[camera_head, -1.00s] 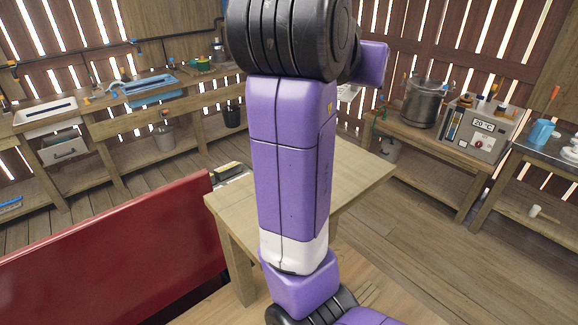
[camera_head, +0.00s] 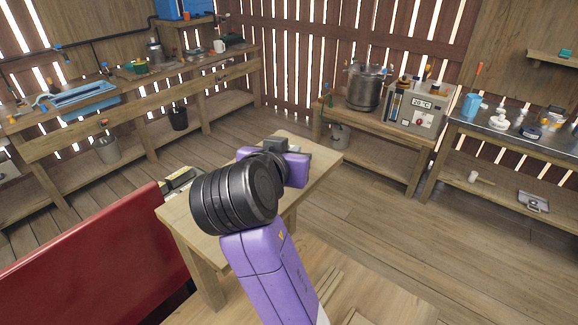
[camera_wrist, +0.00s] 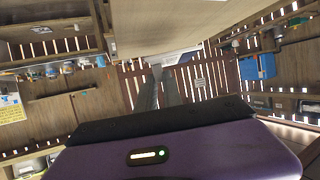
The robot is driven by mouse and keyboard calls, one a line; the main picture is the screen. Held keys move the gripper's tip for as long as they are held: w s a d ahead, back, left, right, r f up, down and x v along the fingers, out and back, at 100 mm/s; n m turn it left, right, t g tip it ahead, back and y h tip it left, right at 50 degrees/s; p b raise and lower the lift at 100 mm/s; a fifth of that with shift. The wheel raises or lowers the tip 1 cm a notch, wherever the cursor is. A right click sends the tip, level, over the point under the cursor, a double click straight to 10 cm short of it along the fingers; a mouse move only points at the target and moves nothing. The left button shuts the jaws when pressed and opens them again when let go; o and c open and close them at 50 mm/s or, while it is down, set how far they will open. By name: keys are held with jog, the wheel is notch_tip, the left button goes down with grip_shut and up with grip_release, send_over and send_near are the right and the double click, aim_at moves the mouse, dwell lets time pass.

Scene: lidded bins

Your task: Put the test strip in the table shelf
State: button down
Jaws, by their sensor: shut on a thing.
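My gripper (camera_wrist: 164,88) shows in the wrist view as two grey fingers close together. They are shut on a small pale thing (camera_wrist: 176,57) at their tips, which I take for the test strip; its shape is unclear. In the head view my purple arm reaches over a small wooden table (camera_head: 316,157), and my wrist hides the fingers and what they hold. Workbenches with lower shelves stand along the walls: one at the back right (camera_head: 372,150) and a long one at the left (camera_head: 150,108). I cannot tell which is the table shelf.
A steel pot (camera_head: 365,88) and a temperature device (camera_head: 415,108) stand on the back right bench. A metal-topped table (camera_head: 500,135) with small items is at the right. A red panel (camera_head: 95,260) rises at the front left. Floor (camera_head: 440,240) is open at the right.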

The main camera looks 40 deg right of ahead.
jog(key=shift+f, duration=1.95)
jog(key=shift+f, duration=0.1)
jog(key=c, duration=1.5)
grip_release()
jog(key=shift+r+p, duration=0.25)
jog(key=shift+p, duration=0.05)
jog(key=b+v, duration=0.2)
jog(key=v, duration=1)
jog(key=shift+f, duration=0.15)
